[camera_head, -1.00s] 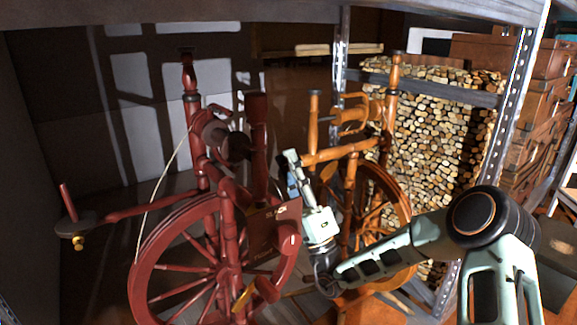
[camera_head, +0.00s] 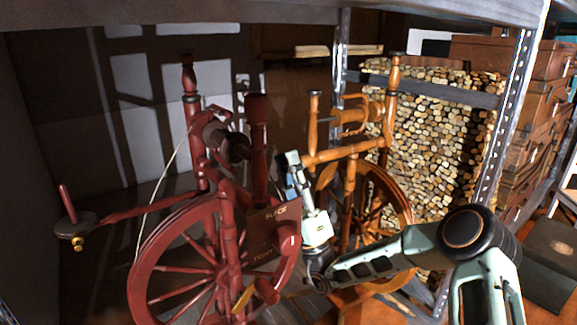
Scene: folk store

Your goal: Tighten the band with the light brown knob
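A dark red spinning wheel (camera_head: 140,263) stands at the left. A thin pale band (camera_head: 158,187) runs up from its wheel rim toward the bobbin (camera_head: 233,145). A red panel (camera_head: 262,232) on it has gold lettering that reads "SLACK" above and seemingly "TIGHT" below. A small light brown piece (camera_head: 242,299) shows low in front of the wheel; I cannot tell if it is the knob. My gripper (camera_head: 293,158) points up, to the right of the panel and the red post. It appears apart from them. The fingers are too small to tell if open or shut.
An orange-brown spinning wheel (camera_head: 408,207) stands close behind and right of my gripper. A metal shelf post (camera_head: 507,130) and stacked firewood (camera_head: 440,150) are further right. A brass-coloured fitting (camera_head: 78,244) hangs under a small disc at the far left.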

